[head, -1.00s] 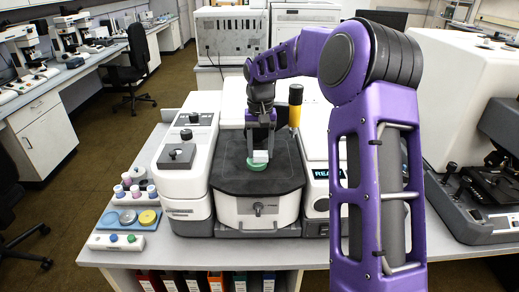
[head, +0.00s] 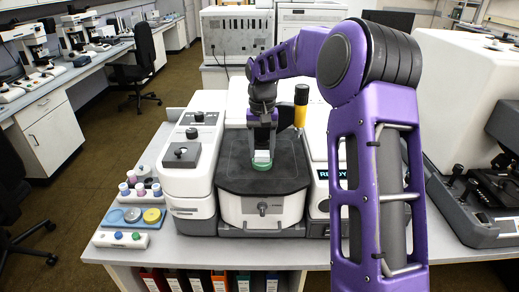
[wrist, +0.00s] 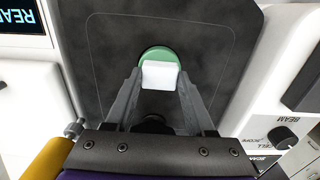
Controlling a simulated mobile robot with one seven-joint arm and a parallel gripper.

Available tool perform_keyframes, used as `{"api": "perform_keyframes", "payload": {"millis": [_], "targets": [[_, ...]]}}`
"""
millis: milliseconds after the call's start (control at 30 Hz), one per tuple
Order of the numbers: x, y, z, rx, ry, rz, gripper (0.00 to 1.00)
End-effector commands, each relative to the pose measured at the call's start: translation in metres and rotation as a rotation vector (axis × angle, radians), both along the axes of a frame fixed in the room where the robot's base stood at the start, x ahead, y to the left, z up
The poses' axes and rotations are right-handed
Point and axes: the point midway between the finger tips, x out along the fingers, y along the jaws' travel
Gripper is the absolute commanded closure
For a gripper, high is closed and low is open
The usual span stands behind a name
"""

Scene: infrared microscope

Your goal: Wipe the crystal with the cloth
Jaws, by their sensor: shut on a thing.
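My gripper (wrist: 160,80) is shut on a small white folded cloth (wrist: 160,75), which shows between its fingertips in the wrist view. In the head view the cloth (head: 262,156) is at the end of my gripper (head: 262,147). A round green piece (wrist: 157,54) lies under the cloth on the dark stage plate (wrist: 110,50) of the microscope. The green piece (head: 261,167) also shows in the head view. The cloth covers part of it, and I cannot make out a crystal. I cannot tell whether the cloth touches the green piece.
A display reading "READY" (head: 331,175) is right of the stage. Small capped jars (head: 140,188), round dishes (head: 132,216) and a white rack (head: 120,238) stand at the left.

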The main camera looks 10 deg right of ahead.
Motion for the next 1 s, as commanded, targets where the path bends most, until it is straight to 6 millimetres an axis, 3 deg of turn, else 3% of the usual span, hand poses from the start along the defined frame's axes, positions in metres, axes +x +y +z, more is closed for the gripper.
{"api": "perform_keyframes", "payload": {"millis": [400, 1000], "targets": [[-0.002, -0.013, -0.001, -0.001, -0.001, -0.001, 0.90], [0.001, 0.005, 0.000, 0.000, -0.001, 0.000, 0.90]]}}
